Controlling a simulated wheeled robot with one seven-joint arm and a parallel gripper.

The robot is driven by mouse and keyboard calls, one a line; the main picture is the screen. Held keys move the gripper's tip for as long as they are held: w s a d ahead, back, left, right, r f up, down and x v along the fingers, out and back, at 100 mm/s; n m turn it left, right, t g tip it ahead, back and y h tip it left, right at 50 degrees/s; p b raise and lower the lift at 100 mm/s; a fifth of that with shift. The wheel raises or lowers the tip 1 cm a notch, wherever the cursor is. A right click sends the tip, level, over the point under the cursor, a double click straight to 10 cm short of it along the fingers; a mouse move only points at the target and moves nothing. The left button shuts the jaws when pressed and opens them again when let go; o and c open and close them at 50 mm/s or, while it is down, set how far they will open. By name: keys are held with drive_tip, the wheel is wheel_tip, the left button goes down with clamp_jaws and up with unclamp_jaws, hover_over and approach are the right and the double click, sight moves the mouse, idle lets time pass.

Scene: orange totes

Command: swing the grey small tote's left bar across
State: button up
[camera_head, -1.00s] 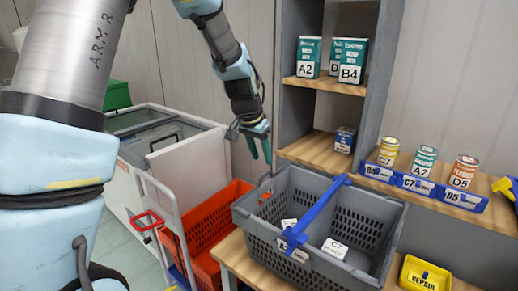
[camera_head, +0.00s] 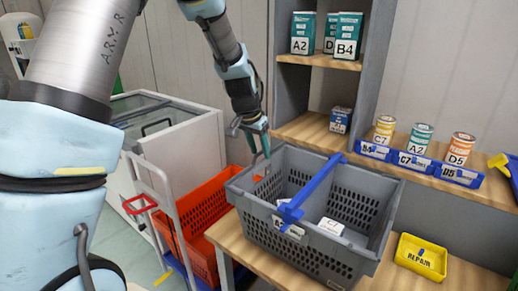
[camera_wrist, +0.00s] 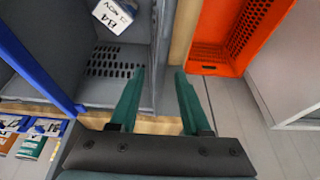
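The grey small tote (camera_head: 335,262) stands on the wooden table, and one blue bar (camera_head: 318,186) lies across its middle. In the wrist view the blue bar (camera_wrist: 38,62) runs along the left. I cannot make out a separate bar at the tote's left end. White labelled boxes (camera_head: 331,226) lie inside; one box (camera_wrist: 112,14) shows at the top of the wrist view. My gripper (camera_head: 261,155) is at the tote's far left corner. In the wrist view my gripper (camera_wrist: 155,75) is open, its green fingers apart with the tote's wall (camera_wrist: 157,50) between them; contact is unclear.
An orange tote (camera_head: 196,212) sits lower to the left beside a trolley (camera_head: 160,195) and a white freezer (camera_head: 185,150). Shelves with teal boxes (camera_head: 348,37) and cans (camera_head: 421,138) stand behind. A yellow bin (camera_head: 421,258) is at the right.

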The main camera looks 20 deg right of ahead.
drive_tip(key=c, duration=0.7)
drive_tip(key=shift+o, duration=0.2)
drive_tip(key=shift+s+d+r+p, duration=0.25)
drive_tip(key=shift+s+r+p, duration=0.1)
drive_tip(key=shift+s+r, duration=0.2)
drive_tip(key=shift+s, duration=0.1)
drive_tip(key=shift+s+d+r+p, duration=0.3)
drive_tip(key=shift+s+d, duration=0.1)
drive_tip(key=shift+s, duration=0.25)
